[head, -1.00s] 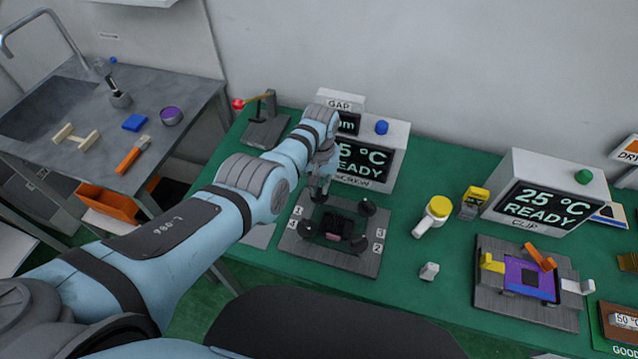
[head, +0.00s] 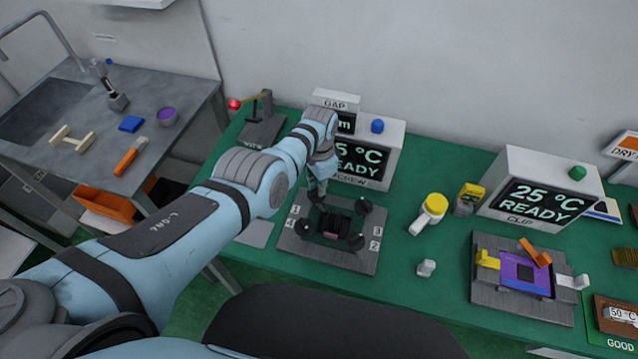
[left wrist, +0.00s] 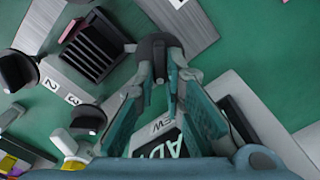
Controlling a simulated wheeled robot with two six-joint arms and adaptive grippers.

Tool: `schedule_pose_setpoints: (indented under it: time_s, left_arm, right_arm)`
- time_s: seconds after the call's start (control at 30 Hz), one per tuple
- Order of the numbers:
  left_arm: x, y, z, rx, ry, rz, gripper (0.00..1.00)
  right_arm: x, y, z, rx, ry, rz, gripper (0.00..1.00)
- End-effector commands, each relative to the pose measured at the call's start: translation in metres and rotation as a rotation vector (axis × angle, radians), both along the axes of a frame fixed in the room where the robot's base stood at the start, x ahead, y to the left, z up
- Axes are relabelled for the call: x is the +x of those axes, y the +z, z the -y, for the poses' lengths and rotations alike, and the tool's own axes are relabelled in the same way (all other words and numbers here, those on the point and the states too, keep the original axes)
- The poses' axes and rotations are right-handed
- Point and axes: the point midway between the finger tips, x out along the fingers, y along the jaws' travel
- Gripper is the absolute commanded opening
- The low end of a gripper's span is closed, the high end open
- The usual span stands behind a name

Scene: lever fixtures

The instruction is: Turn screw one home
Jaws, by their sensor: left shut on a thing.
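The screw fixture (head: 345,262) is a grey plate with black knobs at its corners, a black finned block in the middle and number labels 1 to 4. My left gripper (head: 317,196) points down at the back-left knob, on the side of label 1 (head: 297,211). In the left wrist view, my left gripper (left wrist: 165,85) has its fingers shut around that black knob (left wrist: 158,46). The other knobs (head: 364,205) stand apart from the gripper. The knob's thread and seating are hidden. My right gripper is not in view.
The SCREW display box (head: 386,160) stands close behind the gripper. A lever fixture (head: 262,128) is at the back left. A yellow-topped white tool (head: 430,213) and the CLIP fixture (head: 522,295) lie to the right. The green bench in front of the tool is mostly clear.

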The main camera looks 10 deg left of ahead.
Motion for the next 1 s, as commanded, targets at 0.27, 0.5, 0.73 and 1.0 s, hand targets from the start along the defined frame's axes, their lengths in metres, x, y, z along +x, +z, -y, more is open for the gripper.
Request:
schedule_pose_setpoints:
  time_s: [0.27, 0.5, 0.73, 1.0]
  left_arm:
    - [0.0004, 0.0007, -0.0001, 0.001, -0.066, 0.002, 0.0]
    - [0.0004, 0.0007, -0.0001, 0.001, -0.074, 0.003, 0.0]
    - [0.0004, 0.0007, -0.0001, 0.001, -0.073, 0.003, 0.18]
    - [-0.0001, 0.0003, 0.0001, 0.001, -0.073, 0.001, 0.3]
  right_arm:
    - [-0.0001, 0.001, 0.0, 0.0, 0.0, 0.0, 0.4]
    - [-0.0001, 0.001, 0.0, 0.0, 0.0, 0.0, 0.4]
    - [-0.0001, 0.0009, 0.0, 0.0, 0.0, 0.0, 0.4]
    - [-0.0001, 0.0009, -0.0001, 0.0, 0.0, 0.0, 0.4]
